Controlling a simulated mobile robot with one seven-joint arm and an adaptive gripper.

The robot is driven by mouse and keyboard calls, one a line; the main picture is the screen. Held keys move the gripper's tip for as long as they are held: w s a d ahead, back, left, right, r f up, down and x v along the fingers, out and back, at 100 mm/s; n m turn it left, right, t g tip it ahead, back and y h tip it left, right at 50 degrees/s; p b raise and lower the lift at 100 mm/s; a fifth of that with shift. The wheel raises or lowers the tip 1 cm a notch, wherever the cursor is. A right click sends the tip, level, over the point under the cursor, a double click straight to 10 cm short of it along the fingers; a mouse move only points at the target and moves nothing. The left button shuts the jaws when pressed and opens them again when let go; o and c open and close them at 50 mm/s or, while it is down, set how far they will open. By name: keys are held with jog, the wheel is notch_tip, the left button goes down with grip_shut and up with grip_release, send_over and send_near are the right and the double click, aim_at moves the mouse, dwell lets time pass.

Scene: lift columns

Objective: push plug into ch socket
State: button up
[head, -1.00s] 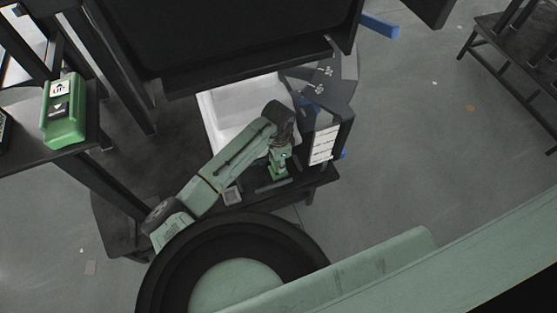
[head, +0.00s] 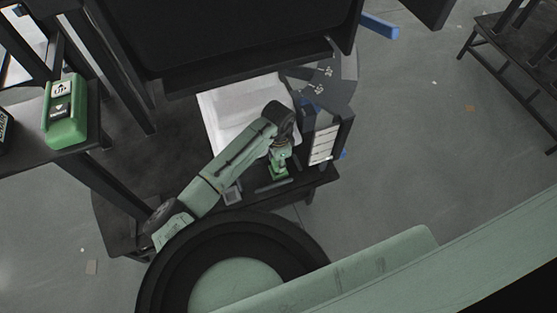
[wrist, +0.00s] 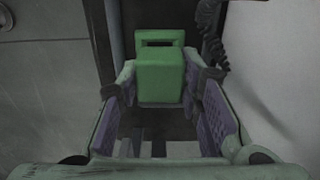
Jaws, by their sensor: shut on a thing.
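My gripper (head: 279,165) is over the low dark table, pointing down. In the wrist view, my gripper (wrist: 160,100) has its purple-padded fingers on both sides of a green block (wrist: 161,78), which I take to be the plug, and is shut on it. The block has a dark slot near its far end. The plug's green (head: 278,177) also shows below my gripper in the head view, close above or at the table; I cannot tell if it touches. I cannot make out the CH socket for certain in either view.
A white bin (head: 226,118) stands behind my arm. A dark rack with white labels (head: 323,146) is right of my gripper. A small grey square piece (head: 232,194) lies left on the table (head: 313,181). A green button box (head: 66,112) sits on another surface at left.

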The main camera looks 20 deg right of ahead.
jog(key=shift+f+b, duration=0.4)
jog(key=shift+f, duration=0.6)
dwell(0.3)
jog(key=o, duration=1.1)
jog(key=shift+o, duration=0.2)
jog(key=shift+o, duration=1.1)
jog(key=shift+r, duration=0.15)
jog(key=shift+r+p, duration=3.3)
jog(key=shift+r, duration=0.15)
